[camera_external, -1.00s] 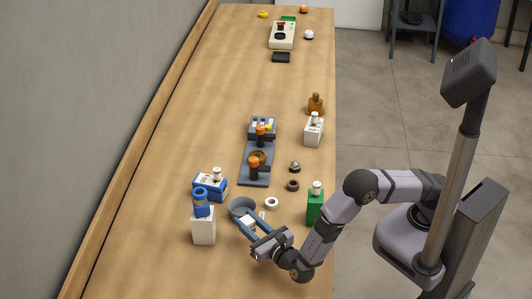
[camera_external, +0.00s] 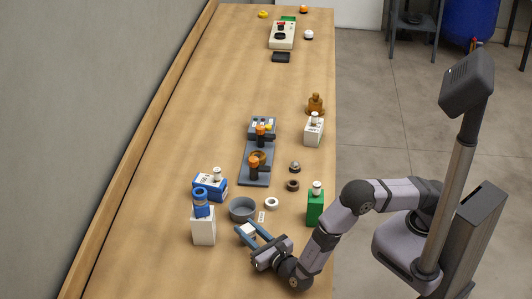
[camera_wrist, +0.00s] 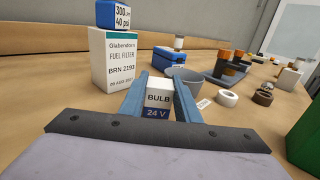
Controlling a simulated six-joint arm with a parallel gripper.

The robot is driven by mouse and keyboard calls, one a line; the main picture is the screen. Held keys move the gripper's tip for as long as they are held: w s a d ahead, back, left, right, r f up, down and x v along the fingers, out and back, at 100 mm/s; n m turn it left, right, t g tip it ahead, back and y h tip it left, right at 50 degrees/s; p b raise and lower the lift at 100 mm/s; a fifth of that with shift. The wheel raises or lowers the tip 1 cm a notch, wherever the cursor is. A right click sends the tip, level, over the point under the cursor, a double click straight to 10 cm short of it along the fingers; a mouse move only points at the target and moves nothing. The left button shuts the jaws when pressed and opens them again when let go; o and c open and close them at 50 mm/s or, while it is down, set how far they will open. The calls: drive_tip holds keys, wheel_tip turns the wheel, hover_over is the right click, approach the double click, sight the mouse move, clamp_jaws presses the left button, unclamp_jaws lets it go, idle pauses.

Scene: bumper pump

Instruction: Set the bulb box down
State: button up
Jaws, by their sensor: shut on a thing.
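The bulb box (camera_wrist: 158,100) is a small white box with a dark blue band marked "BULB 24 V". In the wrist view it stands between the two blue fingers of my gripper (camera_wrist: 160,92). In the external view my gripper (camera_external: 246,227) is low over the near part of the bench, shut on the bulb box (camera_external: 250,233). The box looks upright. I cannot tell whether its underside touches the bench.
A grey bowl (camera_external: 242,209) and a small label card (camera_external: 261,217) lie just beyond my fingers. A white fuel filter box (camera_external: 204,231) with a blue part on top stands left. A green box (camera_external: 315,207) stands right. Bare wood (camera_external: 215,270) lies nearer.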

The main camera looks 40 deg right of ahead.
sight(252, 236)
drive_tip(key=shift+f+b, duration=0.55)
drive_tip(key=shift+f, duration=0.05)
drive_tip(key=shift+d+f, duration=0.1)
drive_tip(key=shift+f, duration=0.15)
drive_tip(key=shift+s+d+f+b, duration=0.15)
drive_tip(key=shift+f+b, duration=0.15)
drive_tip(key=shift+b, duration=0.05)
drive_tip(key=o, duration=1.1)
drive_tip(key=shift+f, duration=0.1)
drive_tip(key=shift+s, duration=0.1)
drive_tip(key=shift+s+f+b, duration=0.1)
drive_tip(key=shift+s+b, duration=0.25)
drive_tip(key=shift+s, duration=0.2)
drive_tip(key=shift+s+r+b, duration=0.2)
drive_tip(key=shift+s+b, duration=0.05)
drive_tip(key=shift+s, duration=0.75)
drive_tip(key=shift+s+r+b, duration=0.2)
drive_tip(key=shift+s, duration=0.8)
drive_tip(key=shift+s+r+b, duration=0.2)
drive_tip(key=shift+s+b, duration=0.05)
drive_tip(key=shift+s, duration=0.75)
